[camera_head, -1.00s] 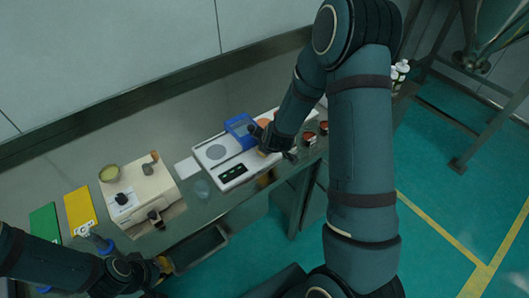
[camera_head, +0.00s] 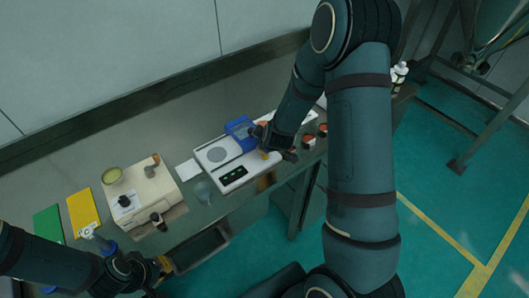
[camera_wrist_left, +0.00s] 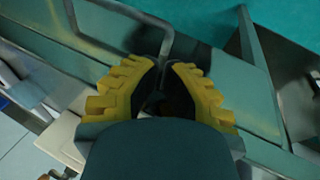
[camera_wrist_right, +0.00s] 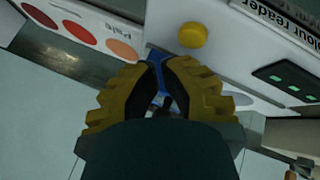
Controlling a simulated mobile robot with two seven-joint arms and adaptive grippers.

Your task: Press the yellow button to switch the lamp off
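The round yellow button (camera_wrist_right: 193,35) sits on the white top of the colour reader (camera_head: 215,178), just ahead of my right fingertips in the right wrist view. My right gripper (camera_wrist_right: 165,68) has its fingers drawn together with nothing visible between them. In the head view my right gripper (camera_head: 272,150) hangs over the right end of the reader and hides the button. A blue box (camera_head: 240,130) stands on the reader beside it. Contact with the button cannot be told. My left gripper (camera_wrist_left: 160,70) is also drawn together and empty, low at the table's front edge.
A cream device (camera_head: 150,195) stands left on the table, with green (camera_head: 48,224) and yellow (camera_head: 83,210) cards beyond it.

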